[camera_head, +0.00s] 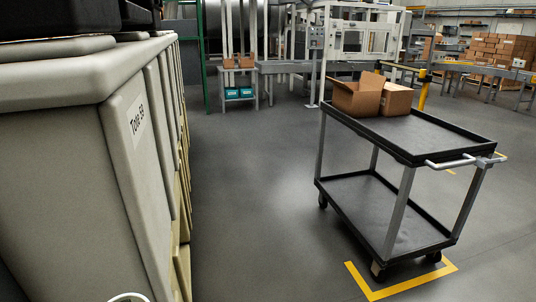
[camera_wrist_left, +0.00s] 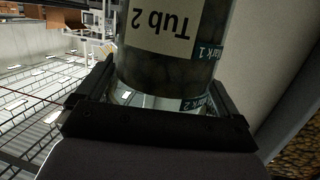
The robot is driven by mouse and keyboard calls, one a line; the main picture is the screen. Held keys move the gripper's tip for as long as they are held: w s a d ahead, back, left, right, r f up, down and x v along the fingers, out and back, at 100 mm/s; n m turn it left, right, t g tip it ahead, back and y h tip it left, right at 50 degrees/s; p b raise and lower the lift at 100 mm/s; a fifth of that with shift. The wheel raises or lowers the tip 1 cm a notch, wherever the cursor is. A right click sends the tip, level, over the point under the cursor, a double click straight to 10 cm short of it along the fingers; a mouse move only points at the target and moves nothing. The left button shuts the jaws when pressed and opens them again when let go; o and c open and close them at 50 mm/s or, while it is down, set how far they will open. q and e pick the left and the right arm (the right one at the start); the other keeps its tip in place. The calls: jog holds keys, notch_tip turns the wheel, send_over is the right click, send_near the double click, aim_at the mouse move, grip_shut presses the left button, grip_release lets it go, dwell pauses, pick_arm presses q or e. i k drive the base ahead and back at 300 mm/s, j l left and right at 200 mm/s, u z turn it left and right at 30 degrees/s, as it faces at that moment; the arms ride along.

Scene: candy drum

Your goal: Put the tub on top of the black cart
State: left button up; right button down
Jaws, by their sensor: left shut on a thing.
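The black cart (camera_head: 440,132) stands on the floor at the right in the head view. It has two shelves and a grey handle at its right end. Two cardboard boxes sit at the far end of its top shelf; the near part is bare. In the left wrist view my left gripper (camera_wrist_left: 160,98) is shut on a tub (camera_wrist_left: 168,68), with a finger on either side. The tub is a dark-filled cylinder, its label reading "Tub 2" upside down. My right gripper is in neither view.
A large beige tote (camera_head: 60,160) labelled "Tote 59" fills the left of the head view. Open floor (camera_head: 255,190) lies between it and the cart. An open cardboard box (camera_head: 355,100) is one of those on the cart. A yellow corner marking (camera_head: 385,292) lies by a cart wheel.

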aim_at(427, 142)
jog(key=i+l+z, duration=0.1)
jog(key=l, duration=0.3)
jog(key=i+l+z, duration=0.15)
jog(key=i+l, duration=0.15)
jog(key=i+l+z, duration=0.1)
jog(key=i+l, duration=0.15)
jog(key=l, duration=0.25)
jog(key=i+l+z, duration=0.15)
jog(key=i+l, duration=0.2)
jog(key=i+l+z, duration=0.1)
jog(key=i+l, duration=0.2)
jog(key=i, duration=0.2)
jog(key=i+l+z, duration=0.15)
jog(key=i, duration=0.3)
jog(key=l, duration=0.1)
